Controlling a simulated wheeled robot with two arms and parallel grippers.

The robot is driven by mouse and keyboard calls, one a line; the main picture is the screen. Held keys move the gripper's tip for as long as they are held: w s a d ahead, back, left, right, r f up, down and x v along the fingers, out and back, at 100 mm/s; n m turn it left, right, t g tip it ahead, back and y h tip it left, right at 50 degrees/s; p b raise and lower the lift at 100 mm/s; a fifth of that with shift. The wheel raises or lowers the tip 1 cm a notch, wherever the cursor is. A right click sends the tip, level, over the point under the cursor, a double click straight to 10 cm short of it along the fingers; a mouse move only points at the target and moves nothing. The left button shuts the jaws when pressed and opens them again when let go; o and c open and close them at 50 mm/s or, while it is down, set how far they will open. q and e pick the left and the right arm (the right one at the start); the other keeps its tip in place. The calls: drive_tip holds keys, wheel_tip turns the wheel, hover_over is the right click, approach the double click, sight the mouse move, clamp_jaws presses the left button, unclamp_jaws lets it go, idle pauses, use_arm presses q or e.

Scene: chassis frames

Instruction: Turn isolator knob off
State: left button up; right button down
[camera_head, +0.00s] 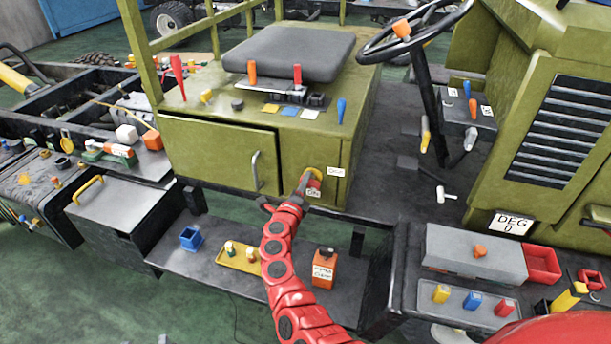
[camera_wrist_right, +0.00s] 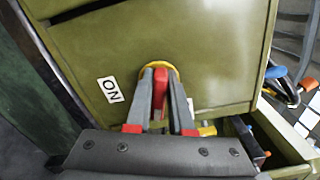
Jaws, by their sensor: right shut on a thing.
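The isolator knob (camera_wrist_right: 160,84) is a red handle on a yellow round base, set on the front of the olive-green seat box (camera_head: 215,150). In the head view the knob (camera_head: 317,173) is partly covered by my right gripper (camera_head: 308,183), whose red arm reaches up from the bottom. In the right wrist view the two grey fingers of the right gripper (camera_wrist_right: 161,78) are shut on the red handle, one on each side. A white ON label (camera_wrist_right: 110,90) is on the panel left of the knob. Another white label (camera_head: 335,172) is right of the knob in the head view. My left gripper is not in view.
A panel door with a metal handle (camera_head: 256,170) is left of the knob. Below is a dark shelf with a blue bin (camera_head: 190,238), a yellow tray (camera_head: 238,262) and an orange box (camera_head: 324,270). A steering wheel (camera_head: 412,32) and grey box (camera_head: 475,252) stand right.

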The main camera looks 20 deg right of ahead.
drive_tip(key=shift+f+n+p, duration=0.1)
drive_tip(key=shift+n+p, duration=0.9)
drive_tip(key=shift+n, duration=0.7)
drive_tip(key=shift+f+n, duration=0.1)
drive_tip(key=shift+n, duration=0.2)
drive_tip(key=c, duration=0.8)
unclamp_jaws()
drive_tip(key=shift+s+a+f, duration=0.1)
drive_tip(key=shift+a, duration=0.05)
drive_tip(key=shift+s+a+f, duration=0.1)
drive_tip(key=shift+s+a, duration=0.1)
drive_tip(key=shift+s, duration=0.05)
drive_tip(key=b+v, duration=0.2)
drive_tip(key=v, duration=1.4)
drive_tip(key=shift+s, duration=0.2)
drive_tip(key=shift+a, duration=0.1)
